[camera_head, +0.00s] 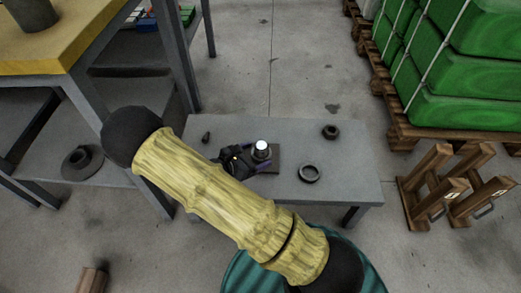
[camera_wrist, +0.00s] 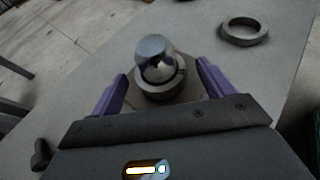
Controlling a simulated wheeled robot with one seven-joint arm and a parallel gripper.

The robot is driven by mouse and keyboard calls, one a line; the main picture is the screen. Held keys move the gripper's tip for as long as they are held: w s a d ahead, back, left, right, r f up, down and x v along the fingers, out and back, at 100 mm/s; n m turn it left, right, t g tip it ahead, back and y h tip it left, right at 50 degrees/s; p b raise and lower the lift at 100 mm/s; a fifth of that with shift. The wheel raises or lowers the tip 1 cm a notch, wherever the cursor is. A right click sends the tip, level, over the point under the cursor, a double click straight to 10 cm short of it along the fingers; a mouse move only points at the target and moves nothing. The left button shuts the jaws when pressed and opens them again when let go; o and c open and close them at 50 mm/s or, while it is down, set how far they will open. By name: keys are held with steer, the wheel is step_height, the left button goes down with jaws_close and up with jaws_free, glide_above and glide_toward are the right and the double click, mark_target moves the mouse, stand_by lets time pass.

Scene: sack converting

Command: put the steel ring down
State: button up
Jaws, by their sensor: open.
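A grey ring (camera_wrist: 157,91) sits around the lower part of an upright post with a shiny rounded top (camera_wrist: 153,54) in the wrist view. The post stands on a square plate (camera_wrist: 188,88), which also shows in the head view (camera_head: 273,168). My gripper (camera_wrist: 161,72) is open, with its purple fingers on either side of the ring and post, apart from the ring. In the head view my gripper (camera_head: 254,160) is partly hidden by my arm. A second grey ring (camera_wrist: 260,36) lies flat on the table to the right, also in the head view (camera_head: 300,176).
The low grey table (camera_head: 345,185) also carries a dark nut-like part (camera_head: 330,131) and a small dark piece (camera_head: 206,137). A taller yellow-topped bench (camera_head: 80,35) stands left. Green sacks (camera_head: 460,60) on pallets and wooden stands (camera_head: 425,185) are right.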

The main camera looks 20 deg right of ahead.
steer(key=p+v, duration=0.3)
steer(key=v, duration=0.5)
steer(key=shift+s+a+r, duration=0.1)
steer(key=shift+a, duration=0.15)
steer(key=s+d+r+m+g+y, duration=0.1)
steer(key=s+d+r+m+y, duration=0.3)
steer(key=r+m, duration=0.4)
steer(key=s+d+r+m+g+y, duration=0.2)
steer(key=s+d+r+m+y, duration=0.3)
steer(key=m, duration=1)
step_height(320, 180, up, 4)
steer(key=d+y, duration=0.1)
steer(key=y, duration=0.2)
steer(key=shift+r, duration=0.25)
steer(key=shift+s, duration=0.1)
